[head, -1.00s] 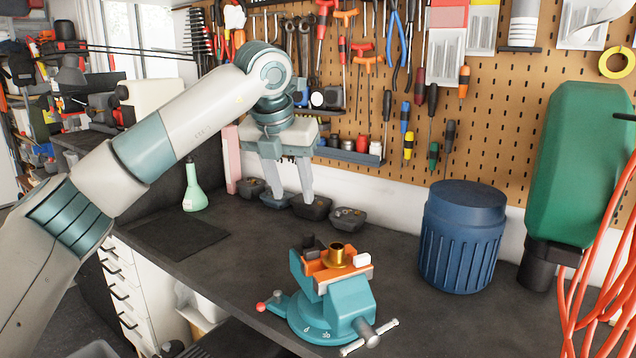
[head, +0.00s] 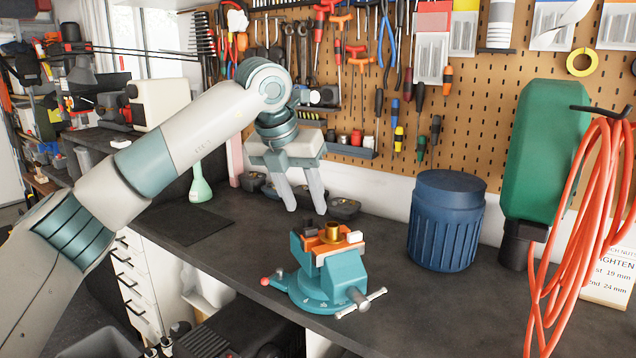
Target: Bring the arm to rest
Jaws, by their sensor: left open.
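My left arm (head: 188,137) reaches in from the left of the head view and bends down at its wrist. My left gripper (head: 306,209) hangs fingers-down above the bench, with its two fingers apart and nothing between them. It shows in front of the small dark bins along the wall, up and left of the teal vise (head: 322,277). A brass-coloured ring-like part (head: 333,232) sits at the orange jaws of the vise. The gripper appears apart from the vise. My right gripper is not in view.
A dark blue ribbed canister (head: 446,222) stands right of the vise. A green bottle-shaped object (head: 546,150) and hanging orange cable (head: 583,215) are farther right. A pale green flask (head: 200,186) stands behind my arm. The dark bench top (head: 235,260) is clear left of the vise.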

